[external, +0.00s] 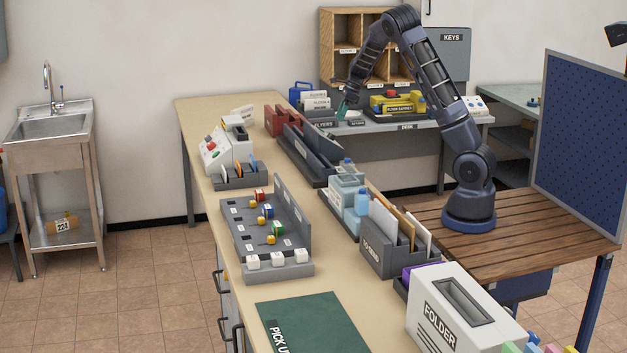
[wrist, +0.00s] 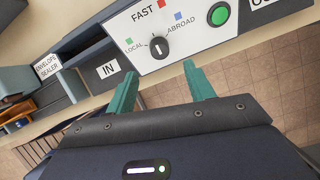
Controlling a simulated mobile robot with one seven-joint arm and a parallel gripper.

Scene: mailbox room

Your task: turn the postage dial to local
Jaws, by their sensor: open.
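The postage dial (wrist: 158,47) is a black round knob with a white pointer mark, on a white panel in the wrist view. The words LOCAL to its left, FAST above and ABROAD to its right surround it, with green, red and blue squares. The pointer is roughly upright, on the FAST side; its exact setting is hard to read. My gripper (wrist: 160,71) is open and empty, with teal fingers apart below the dial in the picture. No contact with the dial shows. In the external view my gripper (external: 345,108) hangs near the flyers holder; I cannot pick out the dial there.
A green round button (wrist: 220,14) sits right of the dial. An IN label (wrist: 108,69) and an ENVELOPE SEALER label (wrist: 47,66) are to its left. In the external view a long counter (external: 205,110) holds several organisers. Tiled floor (external: 150,290) is open at the left.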

